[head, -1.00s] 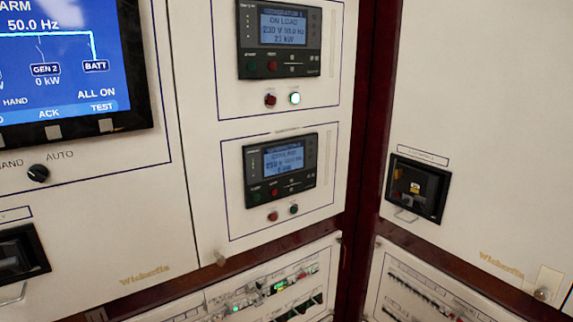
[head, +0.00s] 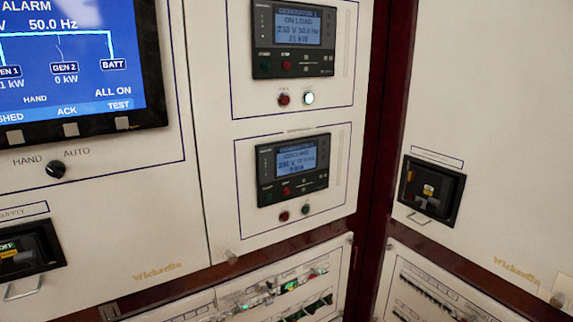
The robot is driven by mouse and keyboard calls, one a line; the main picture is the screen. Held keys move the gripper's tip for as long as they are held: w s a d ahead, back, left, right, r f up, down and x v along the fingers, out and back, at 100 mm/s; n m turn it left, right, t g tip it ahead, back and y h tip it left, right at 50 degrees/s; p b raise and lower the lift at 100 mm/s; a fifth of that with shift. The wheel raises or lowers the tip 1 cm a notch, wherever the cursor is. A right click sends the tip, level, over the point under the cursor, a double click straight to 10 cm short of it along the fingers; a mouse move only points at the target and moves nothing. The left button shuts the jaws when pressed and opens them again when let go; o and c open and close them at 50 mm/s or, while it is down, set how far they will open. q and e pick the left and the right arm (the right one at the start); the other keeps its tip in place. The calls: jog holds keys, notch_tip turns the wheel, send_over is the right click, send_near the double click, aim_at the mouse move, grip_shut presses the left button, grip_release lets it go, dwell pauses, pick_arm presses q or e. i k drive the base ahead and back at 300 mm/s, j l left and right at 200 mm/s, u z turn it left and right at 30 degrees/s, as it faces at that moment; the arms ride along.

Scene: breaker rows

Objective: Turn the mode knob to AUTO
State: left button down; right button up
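The mode knob (head: 56,169) is a small black rotary knob on the white panel at the left of the head view, below the large blue screen. The word HAND is printed at its upper left and AUTO at its upper right. A light mark on the knob is too small to read its setting surely. The blue screen (head: 66,62) shows ALARM, 50.0 Hz, GEN 1, GEN 2 at 0 kW, BATT, and the word HAND near its lower edge. Neither of my grippers is in view.
Two generator controllers (head: 294,38) (head: 293,168) sit on the middle panel with small buttons below them. A breaker in a black frame (head: 28,255) is below the knob, and another (head: 431,191) is on the right cabinet. Breaker rows (head: 290,287) run along the bottom.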

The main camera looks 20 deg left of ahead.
aim_at(55, 170)
jog(key=k+u, duration=0.2)
jog(key=u, duration=1.55)
